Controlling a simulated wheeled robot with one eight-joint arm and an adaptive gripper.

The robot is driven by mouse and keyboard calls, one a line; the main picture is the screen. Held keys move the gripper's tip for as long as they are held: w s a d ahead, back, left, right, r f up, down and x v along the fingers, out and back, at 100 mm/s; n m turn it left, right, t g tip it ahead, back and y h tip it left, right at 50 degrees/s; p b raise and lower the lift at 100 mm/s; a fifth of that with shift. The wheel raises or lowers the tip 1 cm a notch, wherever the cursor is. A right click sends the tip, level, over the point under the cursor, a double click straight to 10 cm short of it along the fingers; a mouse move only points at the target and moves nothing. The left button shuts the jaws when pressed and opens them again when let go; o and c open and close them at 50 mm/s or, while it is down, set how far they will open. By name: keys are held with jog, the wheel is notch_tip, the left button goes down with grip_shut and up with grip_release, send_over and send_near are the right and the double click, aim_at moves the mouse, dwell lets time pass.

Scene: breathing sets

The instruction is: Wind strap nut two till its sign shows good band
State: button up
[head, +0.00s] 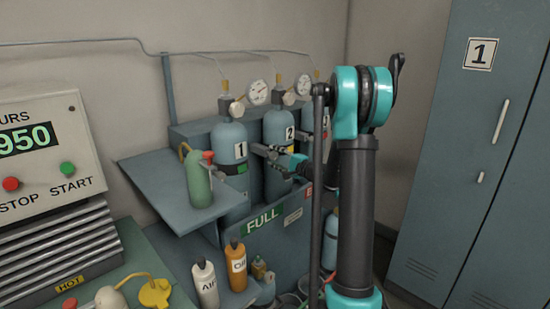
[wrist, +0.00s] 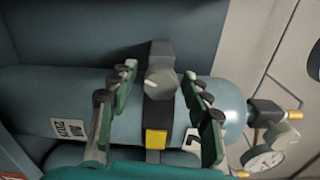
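Cylinder 2 (head: 277,128) stands upright in the rack, second from the left. In the wrist view the cylinder (wrist: 85,92) lies across the picture with a dark strap (wrist: 151,112) around it. The grey strap nut (wrist: 160,84) sits on the strap, and a yellow sign (wrist: 155,139) shows on the strap. My gripper (wrist: 160,77) is open, with one finger on each side of the nut and gaps visible between. In the head view my gripper (head: 268,160) is in front of cylinder 2, which hides the nut there.
Cylinder 1 (head: 230,143) stands to the left, with a green sign on its strap. A green bottle (head: 198,180) stands on the side shelf (head: 150,163). Gauges (head: 258,92) and pipes sit above the cylinders. A blue locker (head: 470,160) is at the right.

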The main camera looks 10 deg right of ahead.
jog(key=shift+d, duration=0.1)
jog(key=v, duration=1.2)
dwell(0.4)
jog(key=s+a+f+n+g+h, duration=0.2)
jog(key=s+a+f+n+g, duration=0.25)
jog(key=s, duration=0.35)
jog(key=s+a+f+n+g+h, duration=0.2)
jog(key=s+a+f+n+g, duration=0.1)
jog(key=s+a+f, duration=0.3)
jog(key=s+d+f+n+g+h, duration=0.1)
jog(key=s+d+f+n+h, duration=0.1)
jog(key=s, duration=0.6)
jog(key=s+d+f+n+g+h, duration=0.2)
jog(key=s+d+f+n+h, duration=0.1)
jog(key=s, duration=0.6)
jog(key=shift+s+d+f+h, duration=0.25)
jog(key=shift+d+f+h, duration=0.55)
jog(key=shift+d, duration=0.25)
